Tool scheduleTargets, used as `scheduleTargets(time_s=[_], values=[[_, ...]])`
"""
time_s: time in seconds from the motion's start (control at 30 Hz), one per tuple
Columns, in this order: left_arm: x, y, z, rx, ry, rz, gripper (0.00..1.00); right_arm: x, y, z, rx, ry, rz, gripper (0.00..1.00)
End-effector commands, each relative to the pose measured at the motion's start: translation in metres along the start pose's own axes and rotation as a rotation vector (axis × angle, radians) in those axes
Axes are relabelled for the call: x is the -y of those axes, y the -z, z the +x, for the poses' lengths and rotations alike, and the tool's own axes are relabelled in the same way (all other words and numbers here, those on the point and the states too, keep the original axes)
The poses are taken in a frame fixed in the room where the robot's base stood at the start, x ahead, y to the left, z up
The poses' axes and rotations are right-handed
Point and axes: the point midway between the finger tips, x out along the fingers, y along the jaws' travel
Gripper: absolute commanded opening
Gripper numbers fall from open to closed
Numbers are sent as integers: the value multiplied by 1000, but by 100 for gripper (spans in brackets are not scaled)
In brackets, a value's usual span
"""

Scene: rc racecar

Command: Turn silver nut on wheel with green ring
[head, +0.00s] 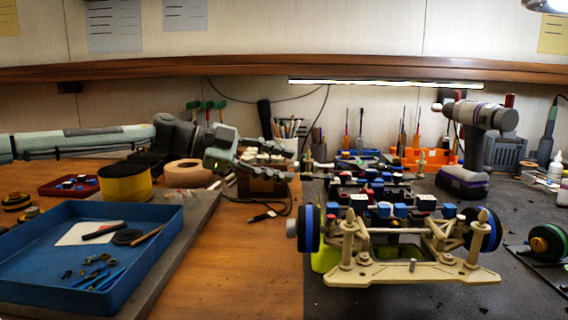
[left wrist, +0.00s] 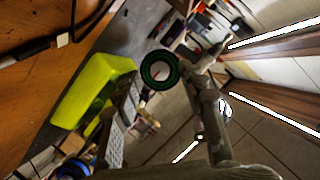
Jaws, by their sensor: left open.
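The car chassis (head: 410,272) is tan and stands on the dark mat at the right in the head view. Its near wheels (head: 309,228) have blue rings, and a silver nut (head: 291,228) sits on the outer side of the left one. A wheel with a green ring (head: 547,243) shows at the right edge. My left gripper (head: 290,160) is open and empty, behind and left of the chassis. My right gripper is out of view.
A blue tray (head: 150,270) with small tools lies at the left. A yellow-green block (left wrist: 95,90) supports or sits beside the chassis. A power drill (head: 475,140) stands behind at the right. A black cable lies below my left gripper. Bare wood lies left of the mat.

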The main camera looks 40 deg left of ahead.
Motion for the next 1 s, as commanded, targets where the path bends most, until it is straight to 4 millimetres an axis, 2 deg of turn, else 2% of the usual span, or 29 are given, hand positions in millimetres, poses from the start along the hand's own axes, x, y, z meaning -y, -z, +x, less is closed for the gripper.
scheduleTargets(time_s=[0.2, 0.53, 0.87, 1.0], values=[[0, 0, 8, 0, -1, -1, 41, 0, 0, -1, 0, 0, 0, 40], [0, 0, 9, -1, 0, 0, 41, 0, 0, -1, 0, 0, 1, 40], [0, 0, 9, -1, 0, -1, 0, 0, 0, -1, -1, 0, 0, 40], [0, 0, 9, -1, -1, -1, 0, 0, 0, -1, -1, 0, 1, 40]])
